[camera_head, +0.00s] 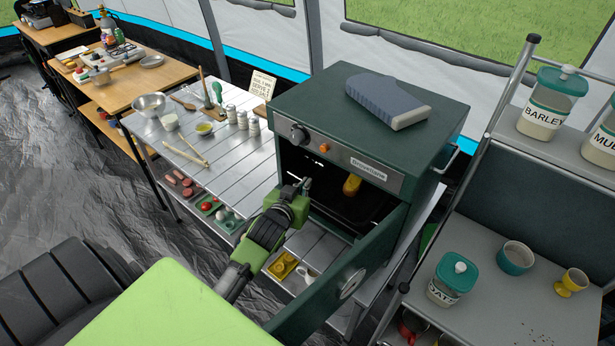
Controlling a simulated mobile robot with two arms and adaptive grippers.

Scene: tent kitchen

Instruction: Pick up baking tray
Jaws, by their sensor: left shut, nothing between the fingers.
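A dark baking tray (345,204) appears to lie inside the open green oven (368,140), with a yellow-brown loaf-like item (351,185) on it. The dark interior makes the tray's edges hard to make out. My left gripper (305,184) is at the left side of the oven opening, shut and empty. It is near the tray's left side; I cannot tell whether it touches the tray. My right gripper is not in view.
The oven door (340,280) hangs open at the front right. A blue-grey oven mitt (387,100) lies on the oven. A slatted metal table (225,155) holds bowls and jars on the left. A shelf rack (500,290) with canisters stands on the right.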

